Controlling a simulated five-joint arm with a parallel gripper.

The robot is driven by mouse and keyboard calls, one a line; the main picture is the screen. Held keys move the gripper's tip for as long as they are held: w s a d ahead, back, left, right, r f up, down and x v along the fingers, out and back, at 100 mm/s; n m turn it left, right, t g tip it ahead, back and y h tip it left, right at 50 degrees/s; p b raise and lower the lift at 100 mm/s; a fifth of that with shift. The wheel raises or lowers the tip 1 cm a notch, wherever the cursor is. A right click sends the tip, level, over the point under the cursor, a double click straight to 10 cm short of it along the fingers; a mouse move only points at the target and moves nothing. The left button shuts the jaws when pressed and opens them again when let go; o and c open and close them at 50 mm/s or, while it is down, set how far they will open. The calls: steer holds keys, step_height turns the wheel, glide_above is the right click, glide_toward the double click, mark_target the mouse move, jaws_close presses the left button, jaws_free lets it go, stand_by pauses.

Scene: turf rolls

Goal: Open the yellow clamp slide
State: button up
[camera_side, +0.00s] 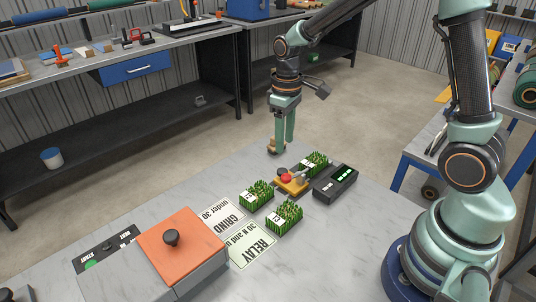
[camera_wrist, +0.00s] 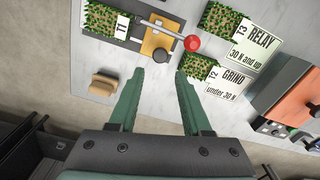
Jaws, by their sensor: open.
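The yellow clamp slide (camera_side: 291,184) sits on a dark fixture on the grey table, beside a red ball knob (camera_side: 286,178). In the wrist view the yellow slide (camera_wrist: 157,37) lies beyond my fingertips, with a metal rod ending in the red ball (camera_wrist: 192,43) and a black knob (camera_wrist: 160,56) near it. The turf piece T1 (camera_wrist: 100,20) lies at the left of the fixture. My gripper (camera_side: 284,146) points down near the table's back edge, behind the fixture. Its green fingers (camera_wrist: 160,76) are apart with nothing between them.
A wooden block (camera_wrist: 103,85) is left of my fingers. Turf pieces T2 (camera_side: 257,196) and T3 (camera_side: 285,216) stand near the GRIND (camera_side: 222,213) and RELAY (camera_side: 252,246) cards. A black display unit (camera_side: 335,183) stands right of the fixture; an orange-lidded box (camera_side: 182,245) is at the front.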

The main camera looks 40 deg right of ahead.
steer(key=shift+r, duration=1.6)
steer(key=s+a+r+m+t, duration=0.1)
steer(key=s+r+m+t, duration=0.2)
steer(key=s+r, duration=0.6)
steer(key=s+t, duration=0.2)
steer(key=shift+s+r+t, duration=0.25)
steer(key=shift+r+t, duration=0.05)
